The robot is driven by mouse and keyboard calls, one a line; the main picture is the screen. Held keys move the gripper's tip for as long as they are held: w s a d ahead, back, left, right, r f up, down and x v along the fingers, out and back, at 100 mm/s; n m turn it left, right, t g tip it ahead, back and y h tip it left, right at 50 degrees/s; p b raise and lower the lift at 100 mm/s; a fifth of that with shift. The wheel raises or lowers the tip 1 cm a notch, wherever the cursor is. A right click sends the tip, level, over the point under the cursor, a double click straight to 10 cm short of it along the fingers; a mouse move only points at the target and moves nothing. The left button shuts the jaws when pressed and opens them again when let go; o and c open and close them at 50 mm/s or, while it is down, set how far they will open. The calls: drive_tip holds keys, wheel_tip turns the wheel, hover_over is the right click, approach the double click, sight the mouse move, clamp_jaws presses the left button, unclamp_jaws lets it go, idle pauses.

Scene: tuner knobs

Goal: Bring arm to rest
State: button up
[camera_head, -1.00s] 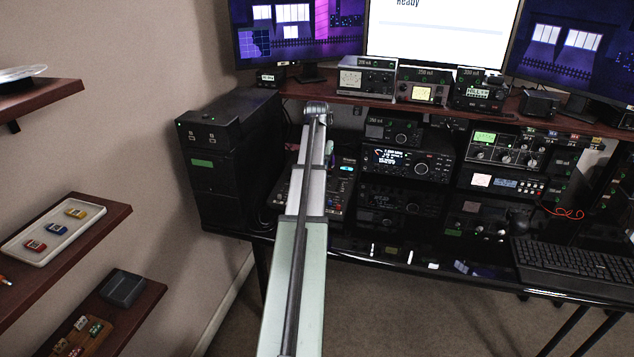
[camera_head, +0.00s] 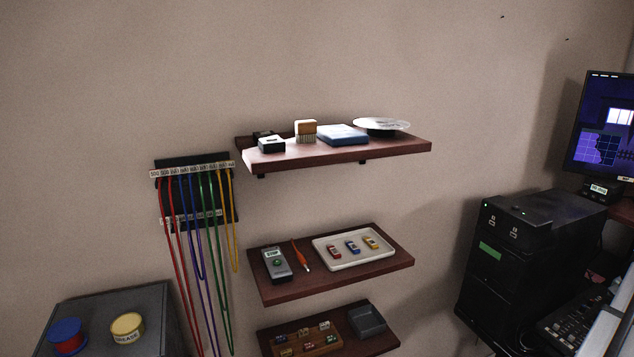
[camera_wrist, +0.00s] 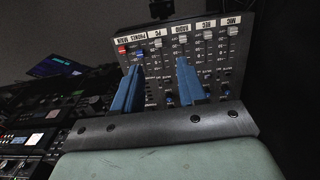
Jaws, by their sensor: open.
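My gripper (camera_wrist: 158,88) shows in the wrist view with its two blue fingers apart and nothing between them. Beyond the fingers is a mixer panel (camera_wrist: 205,50) with several sliders, knobs and labels such as MIC, REC and RADIO. The fingers overlap the panel in the picture; I cannot tell whether they touch it. In the head view the gripper is out of sight. A pale piece at the lower right edge there looks like part of my arm.
Three wall shelves (camera_head: 345,153) hold small items, including a white tray (camera_head: 392,250). Coloured cables hang from a rack (camera_head: 192,160). A black cabinet (camera_head: 500,270) stands at right beside a mixer (camera_head: 570,325).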

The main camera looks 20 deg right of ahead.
drive_tip(key=w+a+f+g+h, duration=0.15)
drive_tip(key=w+a+f, duration=0.25)
drive_tip(key=a, duration=0.4)
drive_tip(key=w+a+f+g+h, duration=0.1)
drive_tip(key=w+a+f+h, duration=0.1)
drive_tip(key=w+a+f, duration=0.35)
drive_tip(key=w+a+f+n+y, duration=0.1)
drive_tip(key=w+a+f+n, duration=0.2)
drive_tip(key=w+a+f, duration=0.3)
drive_tip(key=w+a+f+n+y, duration=0.2)
drive_tip(key=w+a+f, duration=0.1)
drive_tip(key=a+f, duration=0.4)
drive_tip(key=w+a+f+n+y, duration=0.2)
drive_tip(key=w+a+f+n, duration=0.1)
drive_tip(key=a+f, duration=0.6)
drive_tip(key=w+a+f+n+y, duration=0.1)
drive_tip(key=w+a+f+n, duration=0.1)
drive_tip(key=a+f, duration=0.65)
drive_tip(key=s+a+f+n+g, duration=0.1)
drive_tip(key=s+a+f+n, duration=0.2)
drive_tip(key=a, duration=0.5)
drive_tip(key=s+a+f+n+g, duration=0.1)
drive_tip(key=s+a+f, duration=0.3)
drive_tip(key=a, duration=0.5)
drive_tip(key=s+a+f+n+g+h, duration=0.2)
drive_tip(key=s+a+f+n, duration=0.2)
drive_tip(key=s+a, duration=0.8)
drive_tip(key=shift+s+a+f, duration=0.4)
drive_tip(key=shift+s+f, duration=0.05)
drive_tip(key=shift+s, duration=0.1)
